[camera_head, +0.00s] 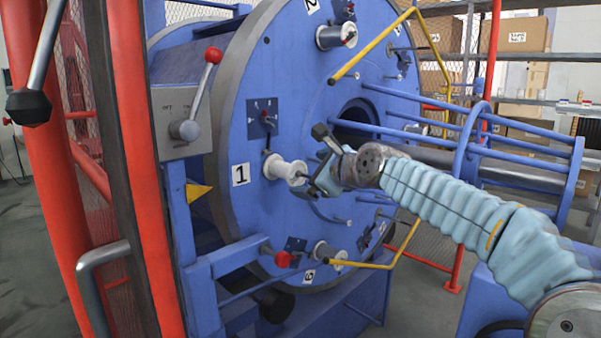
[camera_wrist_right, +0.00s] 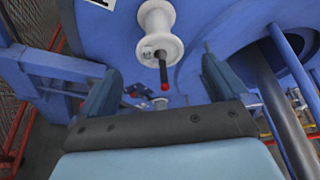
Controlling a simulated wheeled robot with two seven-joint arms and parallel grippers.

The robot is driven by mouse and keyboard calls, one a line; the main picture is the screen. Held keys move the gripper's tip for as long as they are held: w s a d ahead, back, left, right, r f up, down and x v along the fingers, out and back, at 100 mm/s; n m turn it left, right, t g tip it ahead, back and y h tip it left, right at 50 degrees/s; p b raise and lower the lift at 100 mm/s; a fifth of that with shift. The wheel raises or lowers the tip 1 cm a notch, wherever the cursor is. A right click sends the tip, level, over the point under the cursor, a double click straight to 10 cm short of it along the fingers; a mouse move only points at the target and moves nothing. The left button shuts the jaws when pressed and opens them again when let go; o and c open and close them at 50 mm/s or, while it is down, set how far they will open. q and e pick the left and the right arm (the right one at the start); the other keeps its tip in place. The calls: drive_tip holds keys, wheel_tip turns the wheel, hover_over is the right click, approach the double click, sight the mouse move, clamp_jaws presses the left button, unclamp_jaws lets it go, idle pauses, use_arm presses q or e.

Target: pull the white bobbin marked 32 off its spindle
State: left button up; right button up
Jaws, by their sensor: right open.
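A white bobbin (camera_head: 285,169) sits on a spindle on the blue disc (camera_head: 240,130), beside the label 1 (camera_head: 240,174). No number 32 can be read on it. In the right wrist view the bobbin (camera_wrist_right: 159,32) is at the top centre. My right gripper (camera_head: 314,166) is open in front of the bobbin. In its wrist view the fingers (camera_wrist_right: 160,80) stand either side of the spindle end, with nothing held. The bobbin lies beyond the fingertips. My left gripper is not in view.
Other bobbins sit on the disc near labels 2 (camera_head: 336,36) and 6 (camera_head: 328,253). Yellow bent bars (camera_head: 375,45) reach out above and below. Blue rails (camera_head: 480,120) and a grey shaft (camera_head: 445,157) lie right of the disc. A red-knobbed lever (camera_head: 203,90) is left.

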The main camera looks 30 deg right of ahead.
sight(299, 174)
drive_tip(key=x, duration=0.6)
drive_tip(key=shift+w+f, duration=0.1)
drive_tip(key=shift+w, duration=0.15)
drive_tip(key=shift+c, duration=0.3)
drive_tip(key=c, duration=1.6)
